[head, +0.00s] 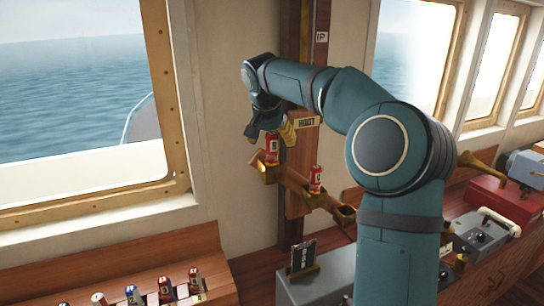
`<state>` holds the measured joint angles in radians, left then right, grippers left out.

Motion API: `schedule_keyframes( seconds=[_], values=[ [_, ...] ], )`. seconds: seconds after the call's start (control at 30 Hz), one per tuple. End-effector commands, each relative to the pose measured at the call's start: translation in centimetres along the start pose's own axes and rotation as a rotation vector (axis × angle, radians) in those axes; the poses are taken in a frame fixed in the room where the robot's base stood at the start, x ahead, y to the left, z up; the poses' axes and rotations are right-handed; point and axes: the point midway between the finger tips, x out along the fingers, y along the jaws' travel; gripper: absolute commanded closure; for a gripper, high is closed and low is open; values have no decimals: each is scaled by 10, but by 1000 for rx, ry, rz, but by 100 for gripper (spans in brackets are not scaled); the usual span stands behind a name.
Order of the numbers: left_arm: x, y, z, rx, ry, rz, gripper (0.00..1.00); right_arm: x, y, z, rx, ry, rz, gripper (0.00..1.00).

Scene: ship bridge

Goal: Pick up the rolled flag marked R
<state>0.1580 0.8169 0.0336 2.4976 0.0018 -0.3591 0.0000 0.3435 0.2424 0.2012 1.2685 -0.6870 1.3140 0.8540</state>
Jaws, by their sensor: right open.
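Two red rolled flags with white marked bands are at the wooden hoist board: one upper left (271,157) and one lower right (316,181). Several rolled flags stand in the wooden rack at the lower left, among them a red one (195,281), a dark blue one (165,286) and a blue-and-white one (133,295). The letters are too small to read surely, so I cannot tell which is R. My right gripper (264,131) is open, pointing down just above the upper red flag. Its fingers are partly hidden. My left gripper is out of view.
The hoist board (297,190) has brass holders, with an empty one (344,213) at its right end. A "HOIST" plate (306,122) is close behind my right gripper. A grey box (318,284) and a red box (503,202) stand on the console.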

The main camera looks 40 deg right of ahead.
Motion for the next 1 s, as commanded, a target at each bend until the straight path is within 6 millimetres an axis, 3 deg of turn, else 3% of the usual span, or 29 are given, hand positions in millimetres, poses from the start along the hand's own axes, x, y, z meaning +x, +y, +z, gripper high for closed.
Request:
schedule_keyframes(
  seconds=[0.13, 0.43, 0.47, 0.6, 0.67, 1.0],
  values=[
    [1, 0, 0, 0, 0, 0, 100, 18, 0, 0, -1, -1, 1, 25],
    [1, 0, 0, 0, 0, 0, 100, 21, 0, 0, -1, -1, 0, 25],
    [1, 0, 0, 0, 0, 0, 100, 21, 0, 0, -1, -1, 0, 32],
    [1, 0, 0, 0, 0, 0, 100, 21, 0, 0, -1, -1, 0, 81],
    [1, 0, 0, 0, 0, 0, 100, 21, 0, 0, -1, -1, 0, 100],
    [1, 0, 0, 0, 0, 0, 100, 21, 0, 0, -1, -1, 0, 100]
  ],
)
